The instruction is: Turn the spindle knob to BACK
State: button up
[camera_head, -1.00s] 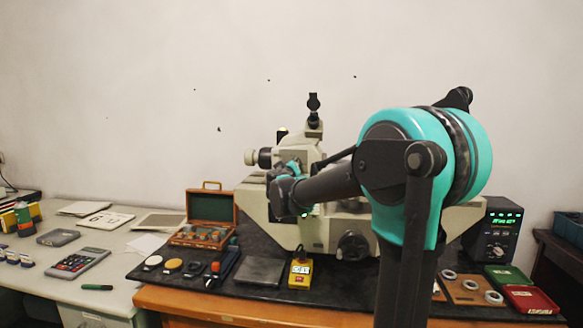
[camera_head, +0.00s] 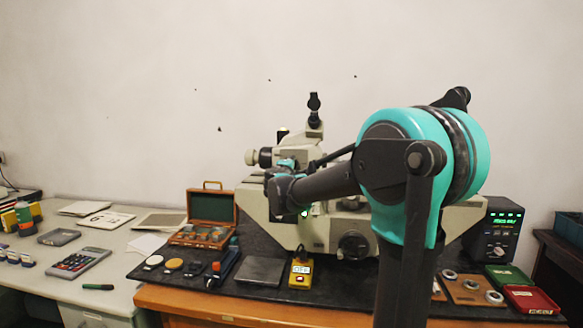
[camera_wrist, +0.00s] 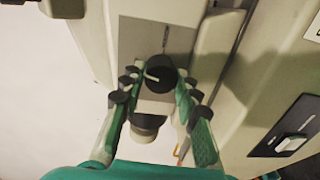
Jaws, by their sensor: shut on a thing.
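A black round knob with a white pointer line (camera_wrist: 163,68) sits on the pale machine (camera_head: 253,203), between my fingers in the wrist view. The white line points left and slightly up there. My gripper (camera_wrist: 159,79) has its green fingers with dark pads on both sides of this knob and is shut on it; the exact pad contact is hard to see. In the head view my gripper (camera_head: 287,164) is at the upper left of the machine, and my arm hides the knob and much of the machine's middle. No BACK mark is readable.
A control box (camera_head: 499,235) with green lights stands right of the machine. A yellow device (camera_head: 300,273), an open wooden case (camera_head: 211,210) and several small discs lie in front and to the left. Green (camera_head: 508,275) and red (camera_head: 531,299) trays lie at right.

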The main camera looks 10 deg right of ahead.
jog(key=shift+n, duration=1.2)
jog(key=o, duration=1.2)
jog(key=shift+c, duration=0.2)
jog(key=v, duration=1.2)
